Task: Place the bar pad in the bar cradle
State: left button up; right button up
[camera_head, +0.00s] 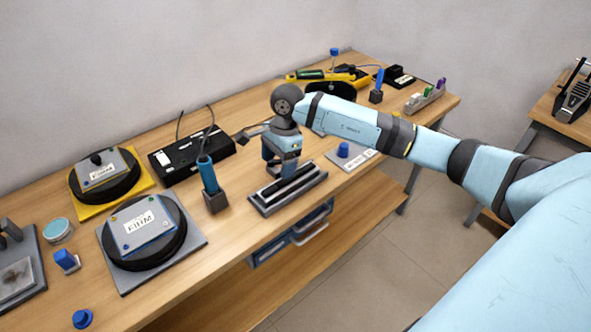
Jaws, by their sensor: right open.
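A long dark holder (263,208), which looks like the bar cradle, lies near the front edge of the wooden bench. Pale, narrow strips (297,184) run along its top; one may be the bar pad, but I cannot tell pad from cradle for certain. My right gripper (280,173) points down over the back left part of this holder, with its fingers open. It hides part of the holder behind it, and I cannot tell whether the fingertips touch the strips. My left gripper is not in view.
Left of the holder stands a blue-handled tool in a dark block (215,202). Round black pads with labelled plates sit on a grey base (112,272) and a yellow base (75,203). A black box (190,158) lies behind. A light plate with a blue knob (344,150) lies right.

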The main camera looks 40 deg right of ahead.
jog(key=s+a+m+t+y, duration=0.3)
jog(key=s+a+m+y, duration=0.2)
jog(key=a+m+y, duration=0.45)
jog(key=s+a+m+t+y, duration=0.3)
jog(key=s+a+m+y, duration=0.3)
jog(key=a, duration=0.6)
jog(key=s+d+f+n+t+h, duration=0.25)
jog(key=s+f+n+h, duration=0.35)
jog(key=n, duration=0.6)
jog(key=s+d+f+n+t+h, duration=0.1)
jog(key=s+d+f+n+h, duration=0.3)
jog(key=f+n, duration=0.55)
jog(key=s+d+f+n+t+h, duration=0.25)
jog(key=s+f+n+h, duration=0.2)
jog(key=n, duration=0.95)
notch_tip(320, 180, up, 8)
jog(key=g+p, duration=0.1)
jog(key=p, duration=0.7)
jog(key=shift+d, duration=0.35)
jog(key=shift+r, duration=0.15)
